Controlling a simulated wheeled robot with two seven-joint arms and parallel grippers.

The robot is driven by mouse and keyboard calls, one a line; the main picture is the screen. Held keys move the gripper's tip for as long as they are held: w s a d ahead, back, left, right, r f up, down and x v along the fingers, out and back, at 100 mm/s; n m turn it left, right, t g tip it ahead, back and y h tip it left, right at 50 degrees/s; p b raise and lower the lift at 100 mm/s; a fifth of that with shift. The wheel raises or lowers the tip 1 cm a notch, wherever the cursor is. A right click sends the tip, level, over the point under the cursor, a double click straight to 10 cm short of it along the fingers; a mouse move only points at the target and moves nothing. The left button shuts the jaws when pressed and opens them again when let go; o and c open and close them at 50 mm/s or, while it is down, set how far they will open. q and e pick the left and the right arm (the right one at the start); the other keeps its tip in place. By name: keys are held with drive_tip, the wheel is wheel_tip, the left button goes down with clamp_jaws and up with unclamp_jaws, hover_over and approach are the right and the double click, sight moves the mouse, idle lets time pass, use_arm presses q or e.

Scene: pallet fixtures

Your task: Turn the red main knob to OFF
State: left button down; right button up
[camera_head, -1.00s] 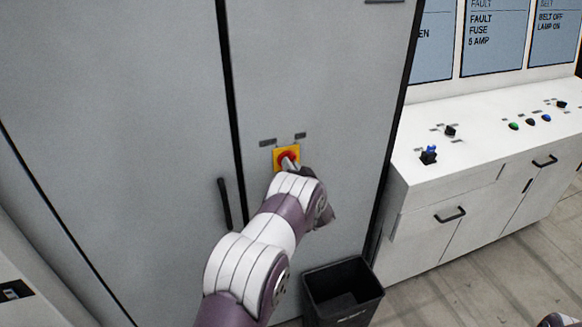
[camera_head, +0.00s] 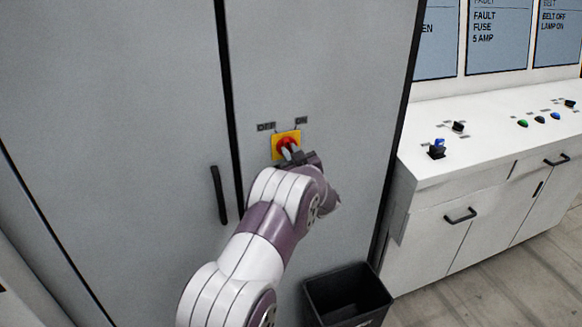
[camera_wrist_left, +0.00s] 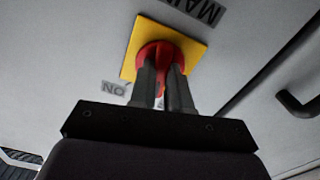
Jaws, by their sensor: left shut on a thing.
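The red main knob (camera_head: 284,142) sits on a yellow square plate (camera_head: 277,152) on the grey cabinet door. My left gripper (camera_head: 290,152) reaches up from below and is shut on the knob. In the left wrist view, its two dark fingers (camera_wrist_left: 161,80) lie on either side of the red knob (camera_wrist_left: 158,50), in front of the yellow plate (camera_wrist_left: 138,36). The fingers partly hide the knob, so its exact angle is unclear. My right gripper is out of view.
A black door handle (camera_head: 218,195) is left of my arm. A black bin (camera_head: 348,296) stands on the floor below right. A white console (camera_head: 480,150) with switches and buttons stands to the right. The door surface around the knob is otherwise clear.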

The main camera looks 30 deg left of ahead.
use_arm(q)
drive_tip(key=shift+f+n+b, duration=0.2)
drive_tip(key=shift+n+b, duration=0.7)
drive_tip(key=shift+b, duration=0.2)
drive_tip(key=shift+f+n+b, duration=0.15)
drive_tip(key=shift+n+b, duration=0.75)
drive_tip(key=shift+b, duration=0.15)
drive_tip(key=c, duration=1.3)
unclamp_jaws()
drive_tip(key=shift+o, duration=1.1)
drive_tip(key=shift+d+r, duration=0.1)
drive_tip(key=shift+r, duration=0.15)
drive_tip(key=shift+s, duration=0.1)
